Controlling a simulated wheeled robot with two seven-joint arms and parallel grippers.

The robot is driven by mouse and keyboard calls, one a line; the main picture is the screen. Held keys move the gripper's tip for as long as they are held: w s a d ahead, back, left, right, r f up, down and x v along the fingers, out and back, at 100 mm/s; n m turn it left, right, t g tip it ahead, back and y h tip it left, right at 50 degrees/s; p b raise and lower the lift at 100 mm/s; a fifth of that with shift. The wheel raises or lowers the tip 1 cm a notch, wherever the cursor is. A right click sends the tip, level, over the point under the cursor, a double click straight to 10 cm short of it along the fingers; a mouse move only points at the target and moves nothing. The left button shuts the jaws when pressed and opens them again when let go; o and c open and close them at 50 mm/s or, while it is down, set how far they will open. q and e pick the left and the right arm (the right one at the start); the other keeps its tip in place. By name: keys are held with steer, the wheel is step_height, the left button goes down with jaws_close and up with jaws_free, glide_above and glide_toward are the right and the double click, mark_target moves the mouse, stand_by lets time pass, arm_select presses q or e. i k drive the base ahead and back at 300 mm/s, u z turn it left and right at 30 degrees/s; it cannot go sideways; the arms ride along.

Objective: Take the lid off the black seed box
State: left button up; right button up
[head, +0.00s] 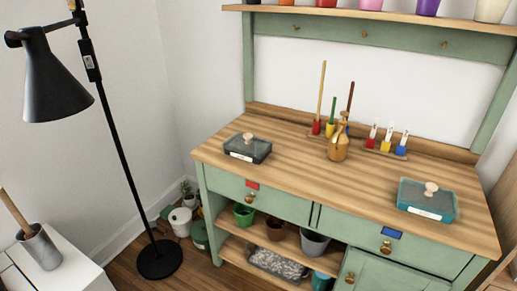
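The black seed box (248,152) sits on the left part of the wooden bench top. Its dark lid carries a pale wooden knob (248,138) and is on the box. A white label shows on its front. A similar teal box (426,204), also lidded with a wooden knob, sits on the right part of the bench. Neither of my grippers is in the head view.
The green bench (300,190) has clear wood between the boxes. A black floor lamp (110,130) stands left, near a white cabinet (55,262).

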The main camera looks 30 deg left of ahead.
mark_target(247, 144)
steer(key=k, duration=0.6)
steer(key=u, duration=0.85)
steer(key=i, duration=1.1)
steer(key=u, duration=0.45)
